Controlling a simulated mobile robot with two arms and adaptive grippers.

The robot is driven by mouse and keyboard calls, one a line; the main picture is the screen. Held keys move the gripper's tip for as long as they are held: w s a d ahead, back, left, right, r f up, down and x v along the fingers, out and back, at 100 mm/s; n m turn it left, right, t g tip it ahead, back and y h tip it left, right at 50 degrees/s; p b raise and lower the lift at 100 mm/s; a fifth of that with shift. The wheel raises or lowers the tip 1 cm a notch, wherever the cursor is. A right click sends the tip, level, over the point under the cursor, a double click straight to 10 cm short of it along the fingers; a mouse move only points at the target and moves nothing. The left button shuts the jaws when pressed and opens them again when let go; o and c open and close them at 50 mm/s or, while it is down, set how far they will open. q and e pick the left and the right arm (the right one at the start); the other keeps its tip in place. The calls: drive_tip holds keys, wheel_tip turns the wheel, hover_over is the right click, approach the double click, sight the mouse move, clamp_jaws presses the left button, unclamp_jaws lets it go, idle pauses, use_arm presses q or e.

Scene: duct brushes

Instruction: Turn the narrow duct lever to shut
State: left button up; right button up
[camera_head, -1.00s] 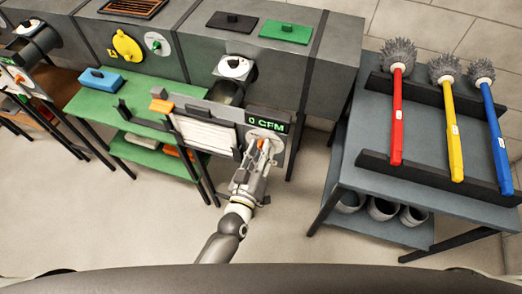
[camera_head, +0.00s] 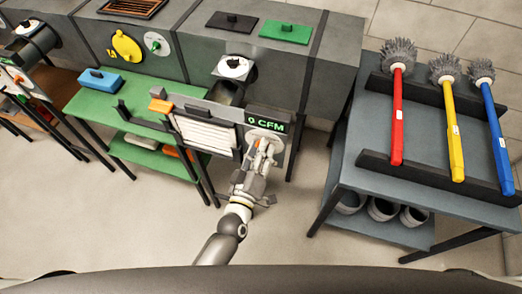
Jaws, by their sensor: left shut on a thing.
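The duct panel (camera_head: 278,158) has a white round dial plate (camera_head: 277,137) under a green "0 CFM" readout (camera_head: 267,123). White louvre slats (camera_head: 207,135) sit to its left and look closed. My left gripper (camera_head: 265,147) is at the dial plate, shut on the lever there. Its fingers cover most of the lever, so the lever's exact angle is hard to tell. My right gripper is not in view.
A grey table (camera_head: 355,130) at right carries red (camera_head: 397,120), yellow (camera_head: 453,130) and blue (camera_head: 497,140) brushes. Floor between is clear.

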use_arm(q)
drive_tip(key=o, duration=0.7)
drive_tip(key=shift+c, duration=0.2)
drive_tip(key=v, duration=1.2)
